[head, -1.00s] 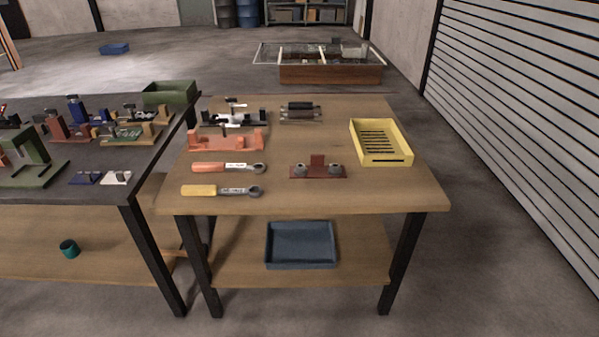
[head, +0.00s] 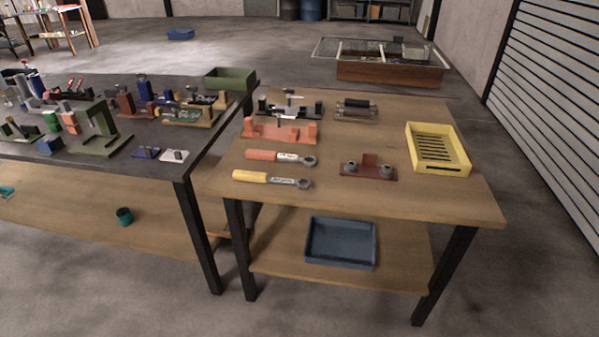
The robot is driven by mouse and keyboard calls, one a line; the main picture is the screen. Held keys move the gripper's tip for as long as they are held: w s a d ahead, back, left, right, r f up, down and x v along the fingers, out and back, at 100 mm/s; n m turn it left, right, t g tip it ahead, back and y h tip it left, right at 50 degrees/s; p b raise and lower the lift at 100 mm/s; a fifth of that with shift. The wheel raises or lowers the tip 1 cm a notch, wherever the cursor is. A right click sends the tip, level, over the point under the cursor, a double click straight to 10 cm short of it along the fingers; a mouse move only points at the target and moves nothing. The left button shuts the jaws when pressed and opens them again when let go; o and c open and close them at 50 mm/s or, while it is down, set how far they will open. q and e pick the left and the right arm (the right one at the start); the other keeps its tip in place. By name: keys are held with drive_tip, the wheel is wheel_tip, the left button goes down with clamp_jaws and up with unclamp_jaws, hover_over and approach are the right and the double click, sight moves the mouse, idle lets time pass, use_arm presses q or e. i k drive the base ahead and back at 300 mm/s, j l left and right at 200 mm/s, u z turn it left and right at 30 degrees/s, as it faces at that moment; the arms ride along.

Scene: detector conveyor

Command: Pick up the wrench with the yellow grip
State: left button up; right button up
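The wrench with the yellow grip (head: 252,176) lies flat near the front left edge of the wooden table (head: 400,198). Its grip points left and its grey ring head points right. A second wrench with an orange-red grip (head: 265,155) lies just behind it, roughly parallel and apart from it. Neither of my grippers shows in the head view.
A dark red fixture with two grey round parts (head: 368,168) sits right of the wrenches. An orange fixture (head: 280,130) stands behind them. A yellow tray (head: 438,165) is at the right. A blue tray (head: 340,243) is on the lower shelf. A dark, crowded table (head: 175,160) adjoins at left.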

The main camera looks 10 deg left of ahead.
sight(238, 175)
drive_tip(key=i+j+z, duration=0.1)
drive_tip(key=j, duration=0.25)
drive_tip(key=i+j+z, duration=0.2)
drive_tip(key=j, duration=0.5)
drive_tip(key=i+j+z, duration=0.1)
drive_tip(key=i+j, duration=0.15)
drive_tip(key=i+j+z, duration=0.15)
drive_tip(key=j, duration=0.3)
drive_tip(key=k, duration=0.05)
